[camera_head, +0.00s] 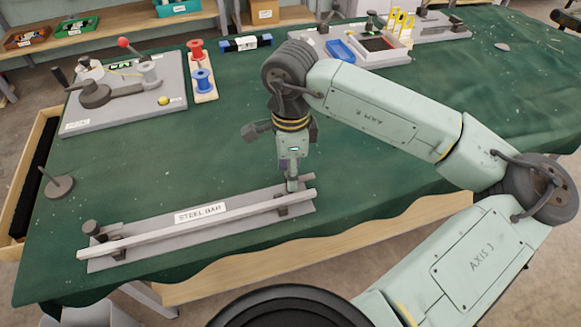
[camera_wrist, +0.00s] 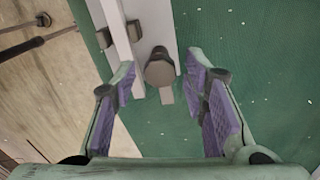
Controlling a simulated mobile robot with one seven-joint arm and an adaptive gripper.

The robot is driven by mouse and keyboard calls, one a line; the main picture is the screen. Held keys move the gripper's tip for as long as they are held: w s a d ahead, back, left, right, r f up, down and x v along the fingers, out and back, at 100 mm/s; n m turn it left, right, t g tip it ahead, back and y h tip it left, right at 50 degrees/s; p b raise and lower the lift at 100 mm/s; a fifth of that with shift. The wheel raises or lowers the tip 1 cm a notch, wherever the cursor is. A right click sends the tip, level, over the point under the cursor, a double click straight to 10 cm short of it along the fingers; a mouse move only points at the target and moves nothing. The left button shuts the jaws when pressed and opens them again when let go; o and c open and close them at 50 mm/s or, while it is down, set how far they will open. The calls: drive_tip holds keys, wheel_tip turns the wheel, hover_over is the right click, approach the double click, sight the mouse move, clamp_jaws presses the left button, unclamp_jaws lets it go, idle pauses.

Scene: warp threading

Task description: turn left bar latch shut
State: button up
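The long pale steel bar (camera_head: 215,224) lies across brackets on a grey plate labelled STEEL BAR (camera_head: 158,236). A dark round latch knob (camera_head: 91,228) stands near the plate's picture-left end. My gripper (camera_head: 291,183) is pointing down over the picture-right end of the bar. In the wrist view my gripper (camera_wrist: 160,78) is open, with purple pads on both fingers. A second dark round latch knob (camera_wrist: 159,68) with a pale tab (camera_wrist: 166,94) shows between the fingers, apart from both pads. The bar (camera_wrist: 120,40) and a dark bracket (camera_wrist: 134,31) lie to its left.
A grey board with spools and a red-knobbed lever (camera_head: 125,90) stands at back left. Red and blue spools (camera_head: 202,80) sit beside it. A dark round weight-like stand (camera_head: 59,185) is at the left edge. Green cloth is clear between the bar and these.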

clamp_jaws()
